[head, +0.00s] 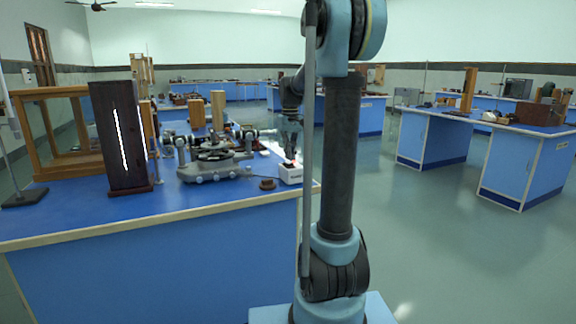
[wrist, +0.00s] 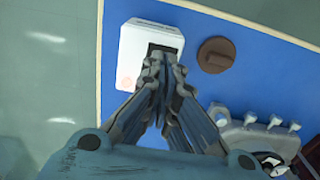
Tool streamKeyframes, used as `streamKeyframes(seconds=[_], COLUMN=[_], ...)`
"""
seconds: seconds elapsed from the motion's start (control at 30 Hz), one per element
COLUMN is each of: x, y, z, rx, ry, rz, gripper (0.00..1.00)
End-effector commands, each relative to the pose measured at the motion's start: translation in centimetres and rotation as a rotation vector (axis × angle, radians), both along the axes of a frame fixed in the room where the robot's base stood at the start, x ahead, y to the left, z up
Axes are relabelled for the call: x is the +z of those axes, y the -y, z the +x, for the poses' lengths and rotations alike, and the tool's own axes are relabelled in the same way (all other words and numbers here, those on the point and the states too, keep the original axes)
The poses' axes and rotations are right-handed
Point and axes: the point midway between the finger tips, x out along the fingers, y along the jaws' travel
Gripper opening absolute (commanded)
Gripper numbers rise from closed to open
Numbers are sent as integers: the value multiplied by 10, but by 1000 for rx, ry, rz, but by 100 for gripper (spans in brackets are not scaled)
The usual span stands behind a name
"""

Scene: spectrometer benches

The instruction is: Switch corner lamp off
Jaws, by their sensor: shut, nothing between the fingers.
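A small white box (head: 291,176) with a dark switch-like recess on its top stands at the near right corner of the blue bench. In the wrist view the white box (wrist: 135,55) lies under my fingertips. My gripper (wrist: 158,60) is shut and empty, its tips over the dark recess and hiding part of it. I cannot tell whether they touch it. In the head view my gripper (head: 290,155) points down at the box. A tall dark lamp housing (head: 102,135) stands to the left on the bench, its vertical slit glowing white.
A round brown knob-like piece (wrist: 216,55) lies beside the white box. A grey spectrometer (head: 210,165) stands left of them on the bench (head: 215,203). A wooden frame (head: 60,165) is at the far left. Open floor (head: 420,220) lies to the right.

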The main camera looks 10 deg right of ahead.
Motion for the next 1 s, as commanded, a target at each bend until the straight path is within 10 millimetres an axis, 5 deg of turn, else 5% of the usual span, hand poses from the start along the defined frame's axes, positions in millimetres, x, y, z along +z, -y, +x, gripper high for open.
streamKeyframes(seconds=[1.0], x=[-12], y=[0], z=[0], rx=[0], ry=[0], rz=[0], gripper=[0])
